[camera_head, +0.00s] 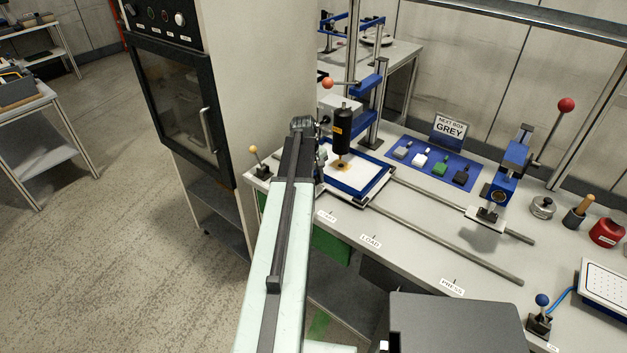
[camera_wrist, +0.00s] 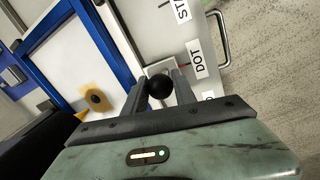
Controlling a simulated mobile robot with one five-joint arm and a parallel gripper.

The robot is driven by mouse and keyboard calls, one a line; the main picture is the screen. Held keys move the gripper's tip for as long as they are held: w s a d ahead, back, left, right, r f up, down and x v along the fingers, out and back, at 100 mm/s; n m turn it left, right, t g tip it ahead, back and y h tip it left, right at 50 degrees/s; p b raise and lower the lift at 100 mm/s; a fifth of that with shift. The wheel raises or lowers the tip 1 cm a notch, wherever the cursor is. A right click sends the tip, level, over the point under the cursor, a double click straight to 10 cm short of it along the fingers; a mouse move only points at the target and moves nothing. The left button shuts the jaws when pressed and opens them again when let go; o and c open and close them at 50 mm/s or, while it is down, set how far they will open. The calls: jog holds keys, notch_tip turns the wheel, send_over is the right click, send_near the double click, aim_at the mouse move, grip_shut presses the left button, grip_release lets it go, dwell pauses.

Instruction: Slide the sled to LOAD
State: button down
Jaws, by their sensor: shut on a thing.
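The sled (camera_head: 374,190) is a pale tray with a blue frame on two long rails, at the left end of the bench under a black dispenser (camera_head: 343,130). Its blue frame (camera_wrist: 108,52) also shows in the wrist view. A tan patch with a dark round spot (camera_wrist: 95,98) lies inside the frame. My gripper (camera_wrist: 160,88) is shut on a black ball knob (camera_wrist: 160,85) beside the sled. A DOT label (camera_wrist: 198,58) is close to the knob. In the head view my arm hides the knob and fingertips. The LOAD label (camera_head: 370,241) lies right of the sled.
The rails (camera_head: 440,240) run clear to the right toward the PRESS label (camera_head: 452,287) and a blue press (camera_head: 512,165). A blue mat (camera_head: 432,163) with several small blocks lies behind them. A tall cabinet (camera_head: 250,80) stands at the left.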

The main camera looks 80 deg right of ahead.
jog(key=s+a, duration=0.4)
jog(key=s, duration=0.3)
jog(key=s+a, duration=0.4)
jog(key=s, duration=0.4)
jog(key=s+a, duration=0.4)
jog(key=s, duration=0.4)
jog(key=shift+s+a, duration=0.1)
jog(key=shift+a, duration=0.25)
jog(key=c, duration=1)
grip_release()
jog(key=shift+c, duration=0.2)
notch_tip(320, 180, up, 8)
jog(key=w+a+p, duration=0.1)
jog(key=p, duration=0.6)
jog(key=shift+f+p, duration=0.15)
jog(key=shift+p, duration=0.15)
jog(key=shift+w, duration=0.1)
